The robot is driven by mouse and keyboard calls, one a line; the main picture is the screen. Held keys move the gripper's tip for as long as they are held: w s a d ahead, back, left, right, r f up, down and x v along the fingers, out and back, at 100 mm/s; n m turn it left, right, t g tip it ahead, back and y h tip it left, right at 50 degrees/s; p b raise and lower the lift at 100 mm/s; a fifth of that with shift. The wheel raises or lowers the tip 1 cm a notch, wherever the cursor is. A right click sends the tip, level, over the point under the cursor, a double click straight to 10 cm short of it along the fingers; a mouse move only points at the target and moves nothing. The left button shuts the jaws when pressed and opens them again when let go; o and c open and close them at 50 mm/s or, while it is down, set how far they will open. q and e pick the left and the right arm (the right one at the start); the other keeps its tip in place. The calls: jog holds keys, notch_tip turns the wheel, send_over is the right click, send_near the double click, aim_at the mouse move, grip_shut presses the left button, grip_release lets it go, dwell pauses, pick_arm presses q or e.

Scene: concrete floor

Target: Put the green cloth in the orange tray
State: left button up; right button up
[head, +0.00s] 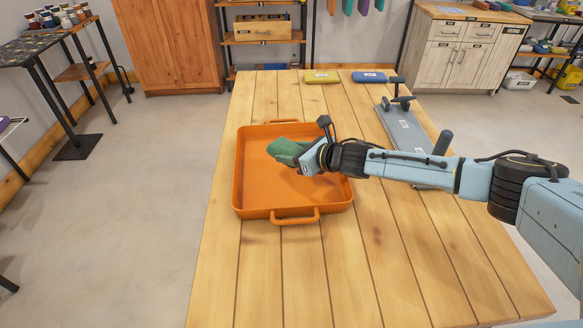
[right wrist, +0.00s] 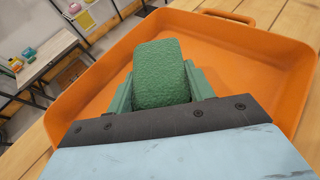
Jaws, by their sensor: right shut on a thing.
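The orange tray (head: 250,205) sits on the wooden table, with a handle at its near side and one at its far side. My right gripper (head: 298,158) reaches in from the right over the tray. It is shut on the green cloth (head: 284,149), which is bunched up over the inside of the tray. In the right wrist view the cloth (right wrist: 160,75) shows between the two green fingers, with the orange tray (right wrist: 275,70) behind and around it. I cannot tell whether the cloth touches the tray floor. My left gripper is not in view.
A grey tool with a dark handle (head: 405,130) lies right of the tray, partly behind my right arm. A yellow cloth-like item (head: 322,77) and a blue one (head: 369,77) lie at the table's far edge. The near part of the wooden table (head: 290,285) is clear.

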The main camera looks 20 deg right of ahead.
aim_at(293, 172)
notch_tip(293, 172, down, 4)
jog(key=shift+f+b, duration=0.1)
jog(key=shift+b, duration=0.3)
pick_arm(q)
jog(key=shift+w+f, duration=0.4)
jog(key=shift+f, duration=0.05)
pick_arm(e)
jog(key=shift+f, duration=0.2)
jog(key=shift+f, duration=0.15)
jog(key=o, duration=1)
jog(key=shift+c, duration=0.2)
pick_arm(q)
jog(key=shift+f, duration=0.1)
pick_arm(e)
jog(key=shift+r, duration=0.25)
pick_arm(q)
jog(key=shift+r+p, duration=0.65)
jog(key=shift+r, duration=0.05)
pick_arm(e)
jog(key=v, duration=1.2)
